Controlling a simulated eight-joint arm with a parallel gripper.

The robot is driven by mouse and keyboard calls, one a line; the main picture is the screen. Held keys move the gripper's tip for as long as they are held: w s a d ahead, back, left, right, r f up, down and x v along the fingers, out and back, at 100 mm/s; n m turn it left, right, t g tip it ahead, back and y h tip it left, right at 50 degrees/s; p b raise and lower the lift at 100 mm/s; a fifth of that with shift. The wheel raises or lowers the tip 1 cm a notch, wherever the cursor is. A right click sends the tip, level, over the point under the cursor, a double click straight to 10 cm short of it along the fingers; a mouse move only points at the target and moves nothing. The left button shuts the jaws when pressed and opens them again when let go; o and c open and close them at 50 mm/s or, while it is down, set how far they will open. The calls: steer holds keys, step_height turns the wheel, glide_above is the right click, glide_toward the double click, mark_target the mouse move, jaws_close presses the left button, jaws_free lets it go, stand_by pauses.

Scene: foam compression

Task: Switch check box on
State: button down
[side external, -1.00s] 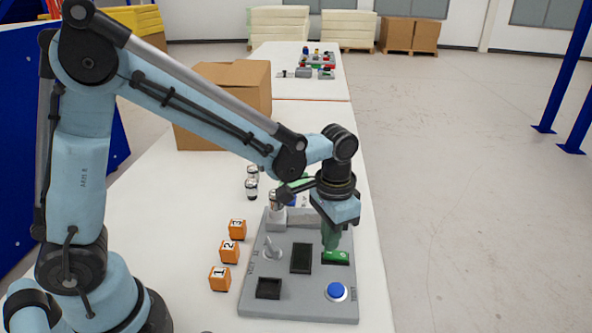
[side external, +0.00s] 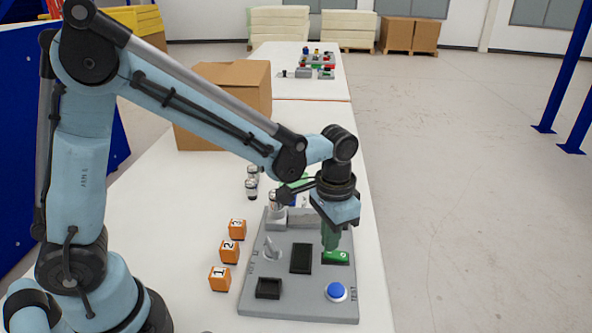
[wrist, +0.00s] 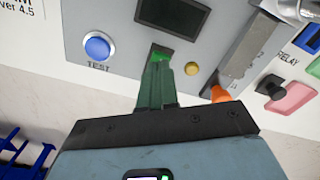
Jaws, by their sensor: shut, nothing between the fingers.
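The grey control panel (side external: 275,300) lies on the white table under my gripper. A green rocker switch (side external: 336,258) sits on its right side, above the blue TEST button (side external: 336,291). My gripper (side external: 331,246) is shut and empty, pointing down with its green fingertips at the switch. In the wrist view, the fingertips (wrist: 159,68) overlap the green switch (wrist: 168,54) and hide part of it. The tips look in contact with it or just above it; I cannot tell which. No object labelled check box can be read.
A lever (side external: 271,248) and a dark screen (side external: 301,258) are on the panel. Numbered orange cubes (side external: 229,251) stand to its left. A cardboard box (side external: 222,105) stands farther back. Several small cylinders stand behind the panel. The table's right edge runs close by.

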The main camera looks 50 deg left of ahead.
steer(key=shift+f, duration=0.85)
stand_by(0.4)
steer(key=shift+r, duration=3.5)
steer(key=s+a+r+n+t, duration=0.3)
steer(key=s+a+t, duration=0.4)
steer(key=s+a, duration=0.1)
steer(key=shift+s+a+r, duration=0.2)
steer(key=shift+s+a, duration=0.15)
steer(key=shift+a, duration=0.3)
